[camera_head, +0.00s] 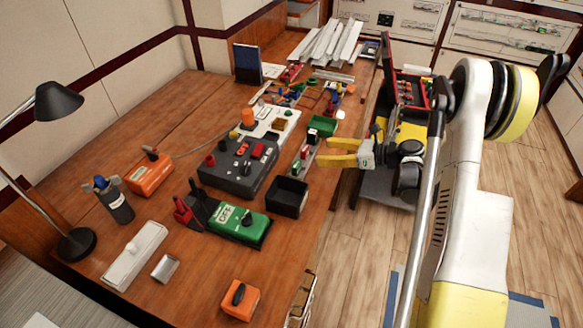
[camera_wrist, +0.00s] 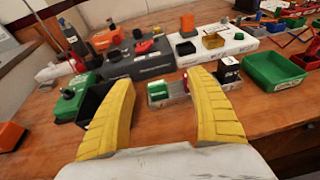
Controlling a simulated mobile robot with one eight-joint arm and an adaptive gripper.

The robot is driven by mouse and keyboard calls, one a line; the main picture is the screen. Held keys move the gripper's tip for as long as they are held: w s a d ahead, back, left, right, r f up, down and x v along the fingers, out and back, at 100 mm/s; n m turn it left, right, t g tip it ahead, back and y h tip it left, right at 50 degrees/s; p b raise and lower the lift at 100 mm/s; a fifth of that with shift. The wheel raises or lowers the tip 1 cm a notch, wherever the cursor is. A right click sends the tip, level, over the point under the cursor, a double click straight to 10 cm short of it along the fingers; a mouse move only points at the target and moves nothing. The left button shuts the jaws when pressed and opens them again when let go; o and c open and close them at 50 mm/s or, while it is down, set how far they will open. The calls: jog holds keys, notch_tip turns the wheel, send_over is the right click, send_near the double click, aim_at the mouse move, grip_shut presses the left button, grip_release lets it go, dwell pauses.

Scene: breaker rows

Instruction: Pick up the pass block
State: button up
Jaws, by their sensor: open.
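Small blocks stand on a light metal rail (camera_head: 297,170) near the table's right edge. In the wrist view a pale block with a green top (camera_wrist: 158,91) shows between my fingers. A red part (camera_wrist: 187,82) is beside the right finger, and a black block with a white label (camera_wrist: 228,70) stands to its right. I cannot tell which of these is the pass block; no label is readable. My gripper (camera_head: 326,152) has yellow fingers, spread apart and empty, beside the rail at its right. In the wrist view the fingers (camera_wrist: 160,80) partly hide the rail.
A black open bin (camera_head: 287,197) and a green tester (camera_head: 240,226) are left of and nearer than the rail. A dark grey box with knobs (camera_head: 237,163) stands left. A green tray (camera_head: 322,125) lies beyond. An orange switch box (camera_head: 240,299) sits in front.

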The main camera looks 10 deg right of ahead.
jog(key=n+g, duration=0.1)
send_near(299, 166)
jog(key=x, duration=0.2)
jog(key=b+x, duration=0.1)
jog(key=x, duration=0.1)
jog(key=shift+a+f+b, duration=0.2)
jog(key=shift+f+b, duration=0.1)
jog(key=shift+f, duration=0.1)
jog(key=b+x, duration=0.1)
jog(key=x, duration=0.2)
jog(key=b+x, duration=0.1)
jog(key=x, duration=0.1)
jog(key=shift+w+a+f+b, duration=0.15)
jog(key=shift+w+f+b, duration=0.05)
jog(key=shift+w+b, duration=0.25)
jog(key=shift+r, duration=0.1)
jog(key=c, duration=1.3)
